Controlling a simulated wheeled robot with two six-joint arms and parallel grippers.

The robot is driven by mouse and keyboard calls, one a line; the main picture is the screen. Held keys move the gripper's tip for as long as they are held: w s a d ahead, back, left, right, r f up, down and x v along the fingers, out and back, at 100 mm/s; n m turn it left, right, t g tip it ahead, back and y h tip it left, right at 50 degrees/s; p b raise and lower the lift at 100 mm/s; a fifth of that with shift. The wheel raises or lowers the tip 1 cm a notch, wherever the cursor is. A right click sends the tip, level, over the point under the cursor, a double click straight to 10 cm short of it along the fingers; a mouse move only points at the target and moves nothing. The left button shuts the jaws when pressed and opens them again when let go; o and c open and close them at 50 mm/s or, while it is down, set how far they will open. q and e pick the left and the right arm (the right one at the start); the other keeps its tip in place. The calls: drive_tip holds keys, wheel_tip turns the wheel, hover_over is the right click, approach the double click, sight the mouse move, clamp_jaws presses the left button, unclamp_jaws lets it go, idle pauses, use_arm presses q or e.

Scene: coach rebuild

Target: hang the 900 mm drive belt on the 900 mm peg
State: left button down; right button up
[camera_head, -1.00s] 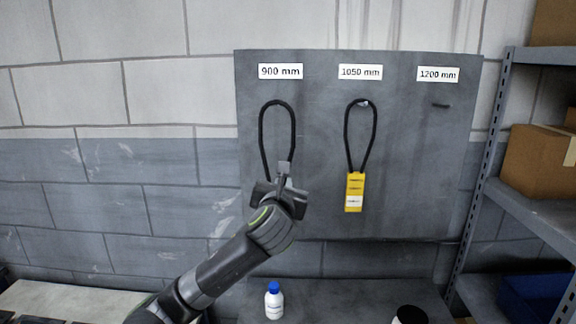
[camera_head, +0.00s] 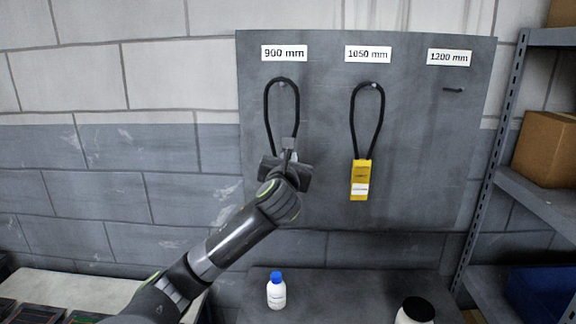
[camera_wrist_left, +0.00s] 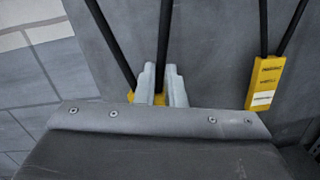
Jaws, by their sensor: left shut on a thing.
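The black 900 mm drive belt (camera_head: 268,112) hangs as a long loop in front of the board, under the "900 mm" label (camera_head: 284,53). A small peg tip (camera_head: 283,85) seems to show just inside the top of the loop. I cannot tell whether the belt rests on it. My left gripper (camera_head: 288,150) is shut on the lower part of the belt. In the left wrist view one black strand (camera_wrist_left: 161,45) runs between the fingers (camera_wrist_left: 159,85), another slants to the left. A yellow sleeve (camera_wrist_left: 131,97) is mostly hidden behind the fingers. My right gripper is not in view.
A second belt (camera_head: 353,115) with a yellow sleeve (camera_head: 360,181) hangs on the 1050 mm peg, to the right. The 1200 mm peg (camera_head: 453,90) is bare. A metal shelf (camera_head: 545,205) is at right.

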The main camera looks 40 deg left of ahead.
use_arm(q)
drive_tip(key=x, duration=0.1)
drive_tip(key=b+x, duration=0.1)
drive_tip(key=shift+w+a+f, duration=0.15)
drive_tip(key=shift+a+f, duration=0.05)
drive_tip(key=shift+a, duration=0.05)
drive_tip(key=x, duration=0.2)
drive_tip(key=f+b+x, duration=0.1)
drive_tip(key=x, duration=0.2)
drive_tip(key=shift+a, duration=0.2)
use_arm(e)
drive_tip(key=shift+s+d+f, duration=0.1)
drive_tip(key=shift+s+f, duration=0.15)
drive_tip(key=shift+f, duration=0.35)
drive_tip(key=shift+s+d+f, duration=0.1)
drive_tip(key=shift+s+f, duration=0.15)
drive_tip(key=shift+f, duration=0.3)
use_arm(q)
drive_tip(key=shift+f, duration=0.1)
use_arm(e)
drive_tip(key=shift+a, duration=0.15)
use_arm(q)
drive_tip(key=c, duration=1.4)
unclamp_jaws()
drive_tip(key=shift+c, duration=0.2)
